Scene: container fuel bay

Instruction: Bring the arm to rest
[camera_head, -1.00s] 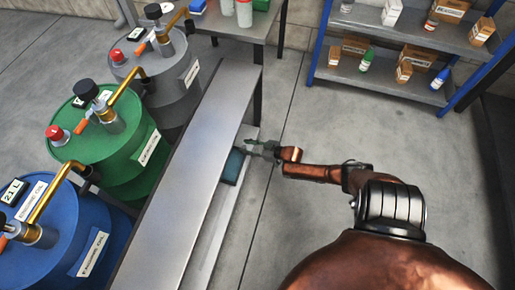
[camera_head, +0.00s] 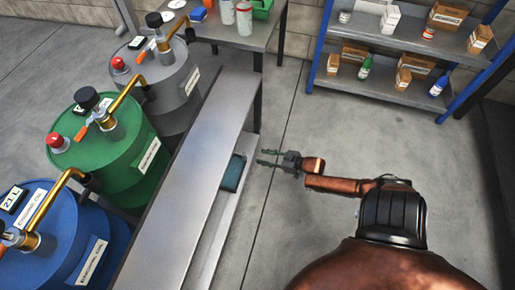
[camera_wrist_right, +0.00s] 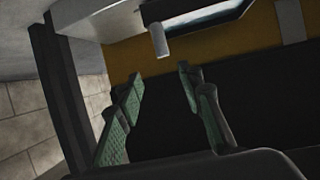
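My right gripper (camera_head: 267,158) is in the middle of the head view, at the end of my copper-coloured arm. Its fingers are apart with nothing between them. It is just right of the steel bench (camera_head: 184,205), near a small teal item (camera_head: 233,172) on the bench's lower shelf, and a gap separates them. In the right wrist view the green-padded fingers (camera_wrist_right: 160,105) are spread and empty. My left gripper does not show.
A blue drum (camera_head: 62,245), a green drum (camera_head: 112,165) and a grey drum (camera_head: 165,85) with pumps stand left of the bench. A blue-framed shelf (camera_head: 400,85) with bottles and boxes stands at the back right. A table (camera_head: 225,32) is at the back. The floor (camera_head: 310,120) between is clear.

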